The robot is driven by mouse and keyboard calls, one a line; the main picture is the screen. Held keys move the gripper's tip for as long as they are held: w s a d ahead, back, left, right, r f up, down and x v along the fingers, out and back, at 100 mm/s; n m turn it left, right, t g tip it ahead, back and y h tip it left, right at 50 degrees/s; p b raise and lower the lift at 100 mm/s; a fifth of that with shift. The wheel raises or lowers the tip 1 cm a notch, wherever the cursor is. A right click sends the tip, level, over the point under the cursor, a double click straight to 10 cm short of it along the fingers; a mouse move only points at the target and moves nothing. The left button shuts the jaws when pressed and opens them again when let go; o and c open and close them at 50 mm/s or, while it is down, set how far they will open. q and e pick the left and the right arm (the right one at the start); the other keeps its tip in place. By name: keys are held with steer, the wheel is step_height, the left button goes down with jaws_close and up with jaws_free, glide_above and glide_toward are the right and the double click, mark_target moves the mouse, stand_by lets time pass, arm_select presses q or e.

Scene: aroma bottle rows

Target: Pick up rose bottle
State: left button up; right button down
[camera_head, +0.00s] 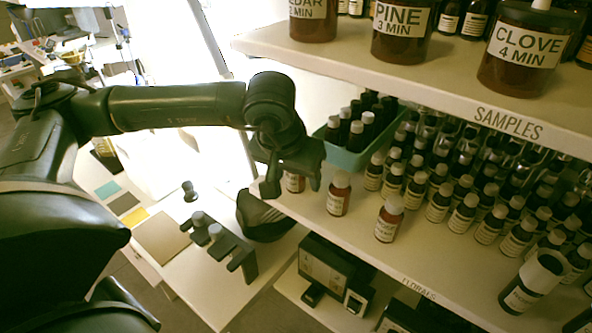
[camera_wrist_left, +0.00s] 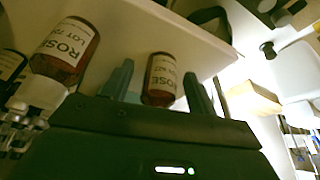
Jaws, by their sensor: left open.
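My left gripper (camera_head: 292,184) is open at the left end of the middle shelf. A small brown rose bottle (camera_head: 295,183) with a pale label stands between or just behind its fingers, partly hidden. In the left wrist view the bottle labelled ROSE (camera_wrist_left: 161,80) shows between the two open fingers of the left gripper (camera_wrist_left: 158,88); I cannot tell whether they touch it. In the head view two similar brown bottles, one nearer (camera_head: 338,195) and one farther right (camera_head: 388,221), stand along the shelf edge. My right gripper is not in view.
A teal tray (camera_head: 350,158) of dark bottles stands behind the gripper. Rows of small bottles (camera_head: 440,203) fill the shelf to the right. The upper shelf (camera_head: 400,75) with large jars overhangs. A grey pronged stand (camera_head: 226,247) is on the lower table.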

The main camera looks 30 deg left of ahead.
arm_select(q)
steer(key=c, duration=1.1)
